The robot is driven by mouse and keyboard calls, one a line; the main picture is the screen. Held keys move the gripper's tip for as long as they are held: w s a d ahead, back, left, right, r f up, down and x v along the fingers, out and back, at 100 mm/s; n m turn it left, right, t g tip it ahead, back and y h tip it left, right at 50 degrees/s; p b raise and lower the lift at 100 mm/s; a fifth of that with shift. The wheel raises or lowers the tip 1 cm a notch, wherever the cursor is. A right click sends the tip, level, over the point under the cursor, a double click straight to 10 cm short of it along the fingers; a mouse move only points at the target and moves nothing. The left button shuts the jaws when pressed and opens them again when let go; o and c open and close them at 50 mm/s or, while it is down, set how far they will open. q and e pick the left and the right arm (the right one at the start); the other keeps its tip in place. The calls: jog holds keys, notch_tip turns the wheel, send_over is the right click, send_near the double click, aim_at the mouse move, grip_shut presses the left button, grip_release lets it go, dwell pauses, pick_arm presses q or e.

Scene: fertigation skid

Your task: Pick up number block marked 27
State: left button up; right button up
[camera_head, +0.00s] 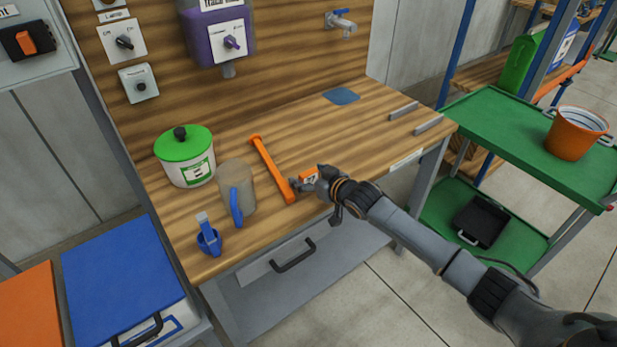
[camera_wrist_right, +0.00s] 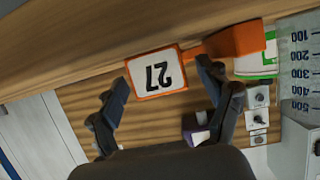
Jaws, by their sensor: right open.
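The number block marked 27 (camera_head: 308,176) is orange with a white face and sits on the wooden bench near its front edge. In the right wrist view the block (camera_wrist_right: 157,75) shows its 27 upside down, between and just beyond the fingertips. My right gripper (camera_head: 305,187) is at the block in the head view and partly covers it. In the right wrist view the right gripper (camera_wrist_right: 163,88) has its two fingers spread, one on each side of the block. I cannot tell whether either finger touches it. My left gripper is not in view.
An orange bar-shaped tool (camera_head: 272,168) lies close left of the block. The bench top (camera_head: 330,132) behind the block is clear. A green cart (camera_head: 510,135) stands right.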

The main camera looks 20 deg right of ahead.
jog(key=shift+w, duration=0.1)
jog(key=c, duration=1.2)
jog(key=shift+o, duration=0.2)
jog(key=shift+r, duration=0.1)
